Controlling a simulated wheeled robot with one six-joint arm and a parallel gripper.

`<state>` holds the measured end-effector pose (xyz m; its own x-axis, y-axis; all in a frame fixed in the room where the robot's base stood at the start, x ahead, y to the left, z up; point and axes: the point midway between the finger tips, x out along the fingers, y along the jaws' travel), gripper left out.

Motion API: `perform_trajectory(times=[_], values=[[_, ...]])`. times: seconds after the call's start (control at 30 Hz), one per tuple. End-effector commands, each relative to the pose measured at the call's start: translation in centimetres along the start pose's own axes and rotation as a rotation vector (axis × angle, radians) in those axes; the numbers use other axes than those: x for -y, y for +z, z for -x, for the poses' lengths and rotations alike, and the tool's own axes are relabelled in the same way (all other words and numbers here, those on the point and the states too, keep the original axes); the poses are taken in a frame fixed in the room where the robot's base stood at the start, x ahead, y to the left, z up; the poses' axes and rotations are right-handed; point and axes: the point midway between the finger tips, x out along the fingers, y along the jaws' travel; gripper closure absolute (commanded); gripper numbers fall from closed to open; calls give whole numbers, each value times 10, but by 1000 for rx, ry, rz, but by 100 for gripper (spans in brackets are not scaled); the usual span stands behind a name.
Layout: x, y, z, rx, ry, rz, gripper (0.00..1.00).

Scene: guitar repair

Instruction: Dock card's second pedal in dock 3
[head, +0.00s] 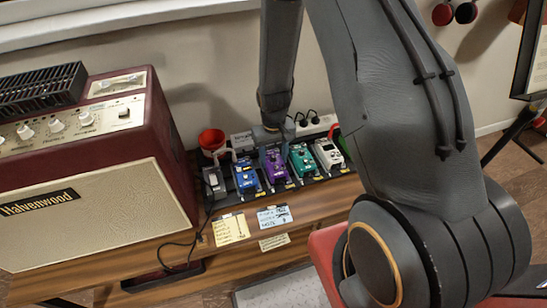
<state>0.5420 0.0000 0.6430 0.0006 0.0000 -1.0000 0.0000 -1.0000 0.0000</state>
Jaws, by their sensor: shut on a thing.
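A row of pedals stands on a dark board: a blue pedal (246,179), a purple pedal (275,170), a teal pedal (303,161) and a white pedal (328,154). My gripper (272,148) reaches down from above to the back of the purple pedal and is shut on it. The purple pedal sits between the blue and teal ones, at or just over the board; any gap beneath it cannot be made out.
A dark red amplifier (90,205) stands left of the board. A red cup (212,140), a grey box (213,181) with a cable and a power strip (317,125) surround the pedals. My arm hides the right side. Neighbouring pedals leave little room.

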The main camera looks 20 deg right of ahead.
Motion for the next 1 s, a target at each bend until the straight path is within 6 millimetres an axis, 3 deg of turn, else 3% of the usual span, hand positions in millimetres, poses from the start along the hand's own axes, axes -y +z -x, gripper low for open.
perform_trajectory(times=[0.27, 0.3, 0.4, 0.63, 0.73, 1.0], values=[[0, 0, -1, -1, 0, 0, 84], [0, 0, -1, 0, 0, 0, 48], [0, 0, -1, 0, 0, 0, 31], [0, 0, -2, 1, 0, 0, 28], [0, 0, -2, 1, 0, 0, 14], [0, 0, -1, 1, 0, 0, 14]])
